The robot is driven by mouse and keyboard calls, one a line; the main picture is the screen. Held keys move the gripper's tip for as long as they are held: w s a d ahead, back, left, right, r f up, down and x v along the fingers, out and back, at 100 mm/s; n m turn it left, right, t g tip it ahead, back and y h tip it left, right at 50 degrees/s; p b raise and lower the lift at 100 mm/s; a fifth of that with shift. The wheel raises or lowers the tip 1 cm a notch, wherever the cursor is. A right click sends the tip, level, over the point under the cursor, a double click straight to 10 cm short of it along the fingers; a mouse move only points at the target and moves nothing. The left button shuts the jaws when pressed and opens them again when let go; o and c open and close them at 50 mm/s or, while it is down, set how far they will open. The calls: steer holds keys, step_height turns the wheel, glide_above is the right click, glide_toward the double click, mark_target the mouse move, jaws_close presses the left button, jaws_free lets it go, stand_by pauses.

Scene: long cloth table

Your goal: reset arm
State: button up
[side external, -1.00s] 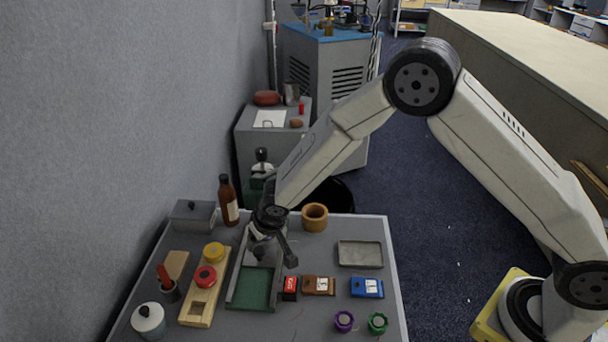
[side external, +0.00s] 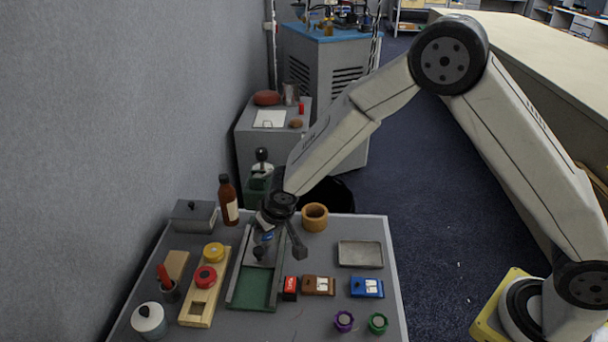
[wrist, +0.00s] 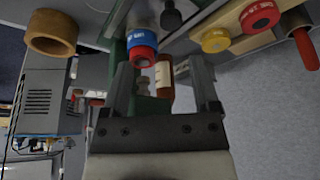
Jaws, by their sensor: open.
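My gripper (side external: 281,252) is above the far part of a grey-walled tray with a green floor (side external: 255,288). Its two fingers are spread. In the wrist view my gripper (wrist: 162,82) is open, with nothing clamped between the fingers. A blue and red round piece (wrist: 143,48) shows beyond the left finger's tip in that view. In the side view a bit of blue (side external: 267,237) shows at the tray's far end, partly hidden by my gripper. The amber bottle (wrist: 164,76) shows between the fingers, farther off.
A wooden ring (side external: 315,217) and the amber bottle (side external: 229,200) stand near the tray's far end. A wooden rack (side external: 205,290) with red and yellow round pieces lies left. Red, brown and blue boxes (side external: 367,287) and a shallow grey tray (side external: 360,254) lie right.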

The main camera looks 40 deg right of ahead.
steer(key=s+d+r+g, duration=0.1)
steer(key=s+d+r, duration=0.3)
steer(key=s+d, duration=0.3)
steer(key=s+d+r, duration=0.5)
steer(key=s+d, duration=0.2)
steer(key=s, duration=0.7)
steer(key=shift+s+d+g, duration=0.3)
steer(key=shift+d+g, duration=0.1)
